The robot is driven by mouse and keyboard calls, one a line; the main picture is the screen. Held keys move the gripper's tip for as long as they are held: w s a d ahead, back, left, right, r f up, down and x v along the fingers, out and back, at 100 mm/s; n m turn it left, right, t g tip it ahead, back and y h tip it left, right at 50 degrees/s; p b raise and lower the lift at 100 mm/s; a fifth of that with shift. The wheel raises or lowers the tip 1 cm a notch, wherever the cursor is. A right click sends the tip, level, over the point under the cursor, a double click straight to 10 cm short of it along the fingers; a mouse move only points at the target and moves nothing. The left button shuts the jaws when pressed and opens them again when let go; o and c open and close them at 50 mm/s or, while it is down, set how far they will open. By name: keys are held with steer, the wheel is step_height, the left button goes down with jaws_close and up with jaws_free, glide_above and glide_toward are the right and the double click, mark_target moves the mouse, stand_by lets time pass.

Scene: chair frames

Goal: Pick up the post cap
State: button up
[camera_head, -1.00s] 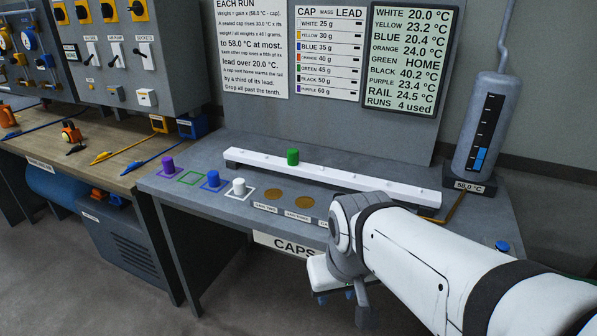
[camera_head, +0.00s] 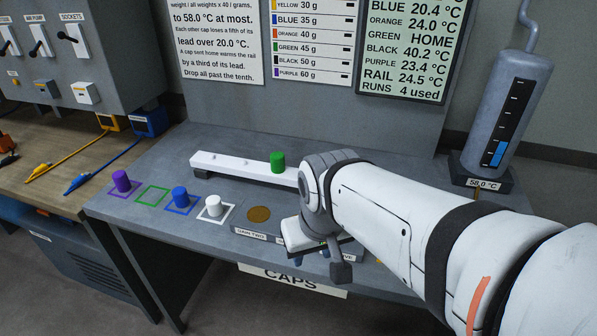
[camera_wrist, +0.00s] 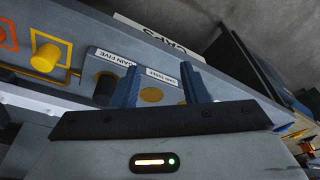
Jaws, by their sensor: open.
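A green cap (camera_head: 277,162) sits upright on the white rail (camera_head: 240,168). A purple cap (camera_head: 121,181), a blue cap (camera_head: 180,197) and a white cap (camera_head: 213,206) stand on the bench to its left and front, near outlined squares. I cannot tell which one is called the post cap. My gripper (camera_head: 311,258) is over the bench's front edge, right of the white cap. In the wrist view its blue fingers (camera_wrist: 162,82) are apart, with nothing held between them. A yellow cap (camera_wrist: 46,58) stands in an outlined square to their left there.
An empty green square (camera_head: 152,194) lies between the purple and blue caps. A brown disc (camera_head: 259,214) is set in the labelled front strip. A grey cylinder (camera_head: 505,115) with a blue gauge stands at back right. My arm hides the rail's right part.

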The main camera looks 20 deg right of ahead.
steer(key=shift+o, duration=0.8)
steer(key=shift+w+d+r, duration=0.2)
steer(key=shift+w, duration=0.1)
steer(key=o, duration=0.3)
steer(key=w+d+m+g+p, duration=0.1)
steer(key=w+d+m+p, duration=0.2)
steer(key=w+d+m, duration=0.2)
steer(key=shift+w+d+r+g+p, duration=0.3)
steer(key=shift+w+d+r, duration=0.15)
steer(key=shift+w, duration=0.55)
steer(key=w+d+m, duration=0.1)
steer(key=d, duration=0.1)
steer(key=w+d+f+m+p, duration=0.1)
steer(key=m, duration=0.1)
steer(key=w+d+f+m+g, duration=0.1)
steer(key=w+d, duration=0.1)
steer(key=shift+d+p, duration=0.35)
steer(key=shift+w+d+f+m, duration=0.1)
steer(key=shift+d+f+m, duration=0.05)
steer(key=shift+f+m, duration=0.15)
steer(key=shift+w+d+f+p, duration=0.1)
steer(key=shift+f+p, duration=0.2)
steer(key=shift+f, duration=1.55)
steer(key=shift+w+d+f+p, duration=0.1)
steer(key=shift+f+p, duration=0.2)
steer(key=shift+f, duration=1.55)
